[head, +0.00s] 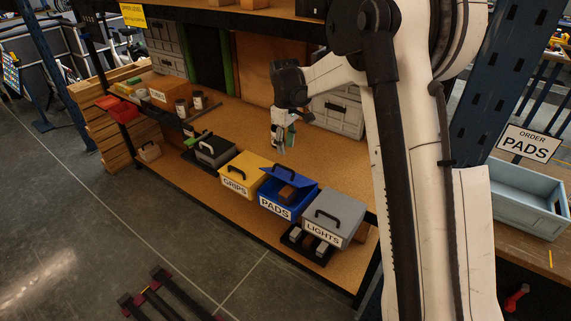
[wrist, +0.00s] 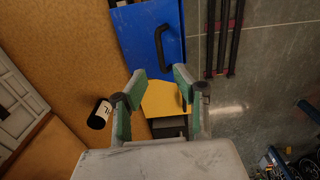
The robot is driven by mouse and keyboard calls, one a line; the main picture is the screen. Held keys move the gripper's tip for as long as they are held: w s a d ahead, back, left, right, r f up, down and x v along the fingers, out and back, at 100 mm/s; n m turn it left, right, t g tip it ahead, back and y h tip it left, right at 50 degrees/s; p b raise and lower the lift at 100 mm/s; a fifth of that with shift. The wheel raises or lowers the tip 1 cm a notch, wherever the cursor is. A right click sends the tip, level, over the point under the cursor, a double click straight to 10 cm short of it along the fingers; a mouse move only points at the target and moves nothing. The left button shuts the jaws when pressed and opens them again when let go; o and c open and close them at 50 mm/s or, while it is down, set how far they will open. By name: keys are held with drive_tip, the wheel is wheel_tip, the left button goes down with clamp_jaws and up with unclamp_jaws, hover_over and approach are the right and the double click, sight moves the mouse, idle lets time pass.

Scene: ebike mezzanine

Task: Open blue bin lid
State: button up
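The blue bin labelled PADS (head: 274,210) stands in the row of bins at the shelf's front edge. Its blue lid (head: 287,175) is raised and tilted back, and a brown box shows in the opening. In the wrist view the lid (wrist: 141,43) shows its outer face with a black handle (wrist: 164,49). My gripper (head: 280,150) hangs above the shelf board, behind the bins and apart from the lid. In the wrist view the green-padded fingers (wrist: 160,74) are spread with nothing between them.
The yellow GRIPS bin (head: 237,184) stands left of the blue bin, and the grey LIGHTS bin (head: 322,233) stands right. A dark bin (head: 213,151) is farther left. The shelf board (head: 240,125) behind the bins is mostly clear. A cylindrical can (wrist: 99,115) shows in the wrist view.

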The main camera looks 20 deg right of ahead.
sight(291, 171)
wheel_tip(291, 171, down, 8)
drive_tip(key=shift+f, duration=0.2)
idle(0.3)
clamp_jaws()
